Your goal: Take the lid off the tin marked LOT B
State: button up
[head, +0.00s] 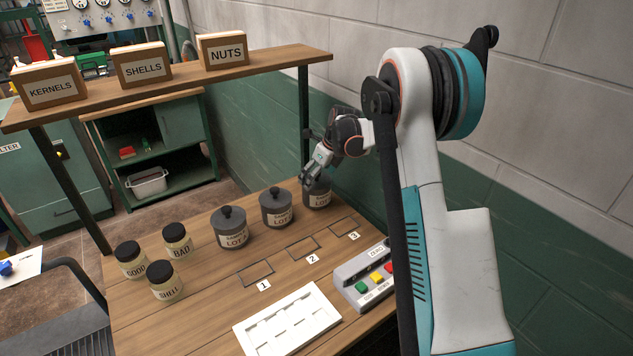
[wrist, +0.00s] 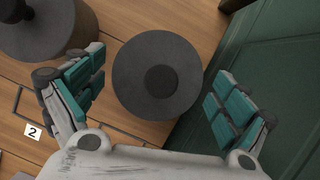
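Three dark grey tins with round knobbed lids stand in a row on the wooden table: a left tin (head: 231,230), a middle tin (head: 276,208) and a right tin (head: 318,199). Their pale labels begin with LOT on the left and middle tins; I cannot read the letters after it, nor the right tin's label. My gripper (head: 311,178) is above the right tin and partly hides its top. In the wrist view the right tin's lid (wrist: 133,82) and its darker knob (wrist: 161,81) lie between my open, teal-padded fingers, with gaps on both sides. The lid sits on its tin.
The middle tin (wrist: 40,28) shows close beyond my left finger. Jars marked GOOD, BAD and SHELL (head: 165,281) stand at left. A white tray (head: 287,320), a button box (head: 366,278) and numbered outlines lie in front. A green wall (wrist: 262,75) is close on the right.

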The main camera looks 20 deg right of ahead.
jog(key=c, duration=0.4)
jog(key=shift+o, duration=0.2)
